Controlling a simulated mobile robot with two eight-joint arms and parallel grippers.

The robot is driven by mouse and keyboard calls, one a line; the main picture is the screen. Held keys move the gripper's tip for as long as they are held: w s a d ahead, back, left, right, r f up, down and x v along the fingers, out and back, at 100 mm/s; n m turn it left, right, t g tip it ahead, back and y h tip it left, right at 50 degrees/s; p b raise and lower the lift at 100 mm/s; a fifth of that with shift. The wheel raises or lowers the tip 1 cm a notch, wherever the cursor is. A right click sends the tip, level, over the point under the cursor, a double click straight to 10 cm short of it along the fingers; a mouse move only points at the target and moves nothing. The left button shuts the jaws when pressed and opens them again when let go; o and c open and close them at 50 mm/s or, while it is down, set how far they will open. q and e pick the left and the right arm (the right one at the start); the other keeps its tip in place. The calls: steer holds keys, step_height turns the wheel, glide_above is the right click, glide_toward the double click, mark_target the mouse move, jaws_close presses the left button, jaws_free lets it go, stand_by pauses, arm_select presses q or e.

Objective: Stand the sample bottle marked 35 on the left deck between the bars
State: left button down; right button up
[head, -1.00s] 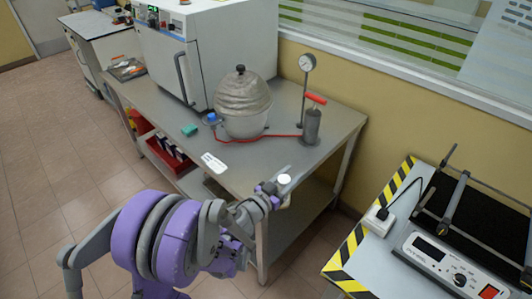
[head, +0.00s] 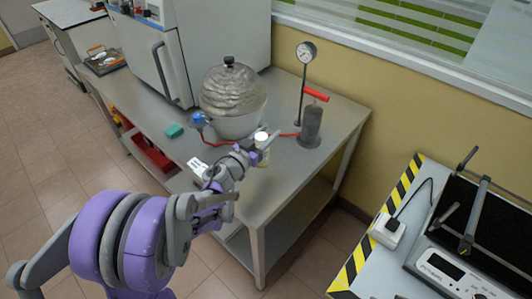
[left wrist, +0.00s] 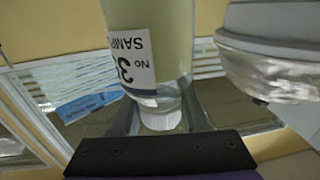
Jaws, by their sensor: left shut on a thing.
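My left gripper (head: 258,153) is shut on a clear sample bottle (head: 263,157) with a white cap, upright in the head view. It shows over the steel table, in front of the metal dome; whether it touches the tabletop I cannot tell. In the left wrist view the bottle (left wrist: 158,25) holds pale yellowish liquid. Its label appears upside down, with "No", "SAMP" and a 3 readable; the rest is hidden. The black deck (head: 497,211) with metal bars (head: 475,215) across it is at the right, partly out of frame. My right gripper is not in view.
The steel table (head: 285,180) bears a domed vessel (head: 234,100), a gauge on a stand (head: 306,52), a hand pump (head: 311,125) with red hose and a green block (head: 174,130).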

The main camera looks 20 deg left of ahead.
arm_select(q)
steer(key=shift+w+f, duration=0.1)
steer(key=shift+f, duration=2.55)
steer(key=shift+b, duration=0.3)
steer(key=shift+f, duration=0.2)
steer(key=shift+c, duration=2)
jaws_free()
steer(key=shift+r, duration=0.1)
